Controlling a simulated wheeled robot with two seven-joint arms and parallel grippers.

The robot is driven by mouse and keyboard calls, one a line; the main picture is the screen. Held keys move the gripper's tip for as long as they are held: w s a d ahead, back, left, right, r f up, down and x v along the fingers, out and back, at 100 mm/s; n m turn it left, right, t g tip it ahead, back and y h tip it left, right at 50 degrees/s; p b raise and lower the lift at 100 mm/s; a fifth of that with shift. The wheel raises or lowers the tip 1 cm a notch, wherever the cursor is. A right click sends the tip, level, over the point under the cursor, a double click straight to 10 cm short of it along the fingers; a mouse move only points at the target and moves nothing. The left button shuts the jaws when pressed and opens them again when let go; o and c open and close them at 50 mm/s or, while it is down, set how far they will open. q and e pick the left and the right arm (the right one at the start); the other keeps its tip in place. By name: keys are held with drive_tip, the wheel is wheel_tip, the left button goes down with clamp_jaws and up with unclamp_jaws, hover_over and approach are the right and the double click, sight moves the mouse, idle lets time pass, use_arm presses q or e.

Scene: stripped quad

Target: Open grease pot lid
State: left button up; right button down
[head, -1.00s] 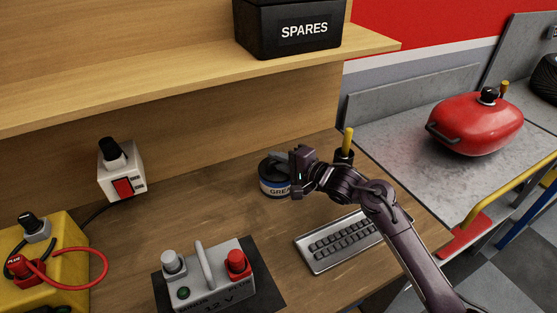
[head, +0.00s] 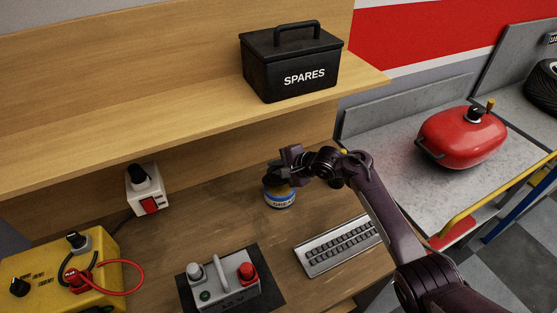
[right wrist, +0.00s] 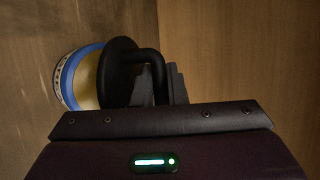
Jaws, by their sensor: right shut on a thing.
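The grease pot (head: 281,201) stands on the wooden bench, with a white and blue label. My right gripper (head: 279,171) is above it. In the right wrist view, the black lid (right wrist: 118,72) is off the rim of the pot (right wrist: 63,82), and yellow grease shows between the lid and the blue rim. My right gripper (right wrist: 160,85) is shut on the lid's dark handle (right wrist: 152,55). The lid is close over the pot; the gap is hard to judge. My left gripper is not in view.
A wooden shelf (head: 190,140) with a black SPARES box (head: 290,62) overhangs behind. A keyboard (head: 338,245), a grey battery unit (head: 222,286), a yellow box (head: 50,270) and a white switch box (head: 148,190) are nearby. A red tank (head: 462,137) stands on the right-hand bench.

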drive_tip(key=shift+w+a+r+g+h+p, duration=0.2)
drive_tip(key=shift+w+r+g+h+p, duration=0.15)
drive_tip(key=shift+g+p, duration=0.3)
drive_tip(key=c, duration=1.7)
unclamp_jaws()
drive_tip(key=shift+w+f, duration=0.1)
drive_tip(key=shift+v, duration=3.85)
drive_tip(key=shift+c, duration=0.3)
